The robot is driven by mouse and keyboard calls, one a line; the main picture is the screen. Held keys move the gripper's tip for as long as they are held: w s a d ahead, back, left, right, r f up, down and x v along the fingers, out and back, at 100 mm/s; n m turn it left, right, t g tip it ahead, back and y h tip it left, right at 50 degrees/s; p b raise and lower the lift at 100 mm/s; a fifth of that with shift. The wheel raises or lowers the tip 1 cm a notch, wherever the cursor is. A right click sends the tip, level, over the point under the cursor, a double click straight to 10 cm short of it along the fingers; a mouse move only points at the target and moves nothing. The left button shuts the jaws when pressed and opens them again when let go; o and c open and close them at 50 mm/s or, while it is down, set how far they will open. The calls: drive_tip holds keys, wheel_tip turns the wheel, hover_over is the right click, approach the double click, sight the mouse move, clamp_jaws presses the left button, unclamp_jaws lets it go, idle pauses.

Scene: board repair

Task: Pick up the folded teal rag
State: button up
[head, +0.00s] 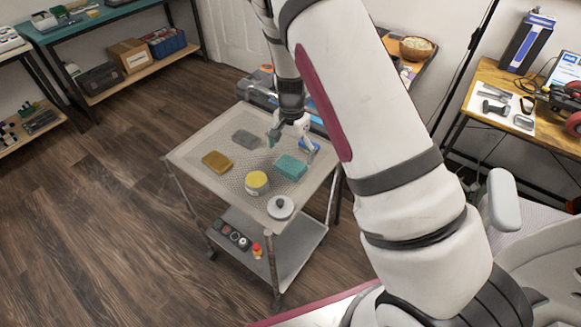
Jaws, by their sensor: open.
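The folded teal rag (290,167) lies flat on the top of a grey cart (215,182), right of its middle. My gripper (291,137) hangs pointing down over the cart's far right part, a little above and behind the rag in the picture. Its fingers are apart with nothing seen between them. I cannot tell how high it is above the cart top. The rag shows fully, apart from the gripper.
A wooden workbench (500,75) stands at right.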

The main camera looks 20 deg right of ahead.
sight(291, 164)
drive_tip(key=shift+s+a+f, duration=0.15)
drive_tip(key=shift+f, duration=1.05)
drive_tip(key=shift+s+a+f, duration=0.1)
drive_tip(key=shift+f, duration=1.05)
drive_tip(key=c, duration=1)
